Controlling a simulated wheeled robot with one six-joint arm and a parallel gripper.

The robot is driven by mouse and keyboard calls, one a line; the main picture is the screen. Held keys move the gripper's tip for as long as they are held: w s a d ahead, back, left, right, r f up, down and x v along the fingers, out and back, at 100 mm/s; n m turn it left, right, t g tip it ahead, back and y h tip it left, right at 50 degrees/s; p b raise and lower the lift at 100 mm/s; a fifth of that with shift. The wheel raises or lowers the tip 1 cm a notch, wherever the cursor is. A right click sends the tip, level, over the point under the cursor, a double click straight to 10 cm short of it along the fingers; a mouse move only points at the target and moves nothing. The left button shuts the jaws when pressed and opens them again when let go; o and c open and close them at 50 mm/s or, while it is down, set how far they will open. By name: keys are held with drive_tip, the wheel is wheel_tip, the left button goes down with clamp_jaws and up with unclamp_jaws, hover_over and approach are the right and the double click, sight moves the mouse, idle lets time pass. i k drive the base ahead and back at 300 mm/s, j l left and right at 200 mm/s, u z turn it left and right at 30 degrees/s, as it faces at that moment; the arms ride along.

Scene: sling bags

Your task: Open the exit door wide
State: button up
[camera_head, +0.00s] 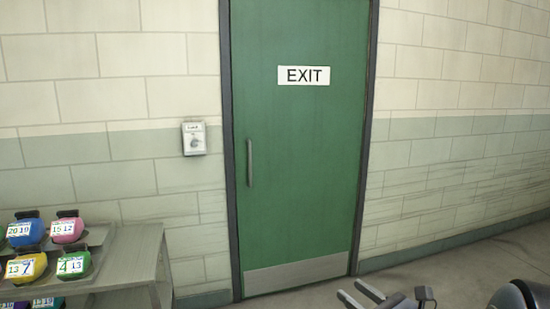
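The green exit door (297,170) stands shut in its dark frame, with a white EXIT sign (303,75) on its upper part. A vertical grey bar handle (249,163) is on the door's left side. A metal kick plate (296,273) covers its bottom. My gripper (358,296) is low at the bottom edge, right of the door's middle and well below the handle. Its two fingers are spread apart with nothing seen between them. It appears clear of the door.
A small grey wall box (194,138) is left of the door. A grey rack (137,262) with several coloured, numbered bags, including a blue one (25,232) and a pink one (67,229), stands at lower left. Bare floor (460,265) lies to the right.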

sight(298, 68)
drive_tip(key=i+l, duration=0.25)
drive_tip(key=i, duration=0.15)
drive_tip(key=i+l, duration=0.25)
drive_tip(key=i, duration=0.2)
drive_tip(key=i+l, duration=0.25)
drive_tip(key=i, duration=0.15)
drive_tip(key=i+l+z, duration=0.1)
drive_tip(key=i+l, duration=0.15)
drive_tip(key=i, duration=0.15)
drive_tip(key=i+j, duration=1.45)
drive_tip(key=j, duration=0.2)
drive_tip(key=i+j, duration=0.1)
drive_tip(key=j, duration=0.25)
drive_tip(key=i+j, duration=0.15)
drive_tip(key=j, duration=0.2)
drive_tip(key=z, duration=0.05)
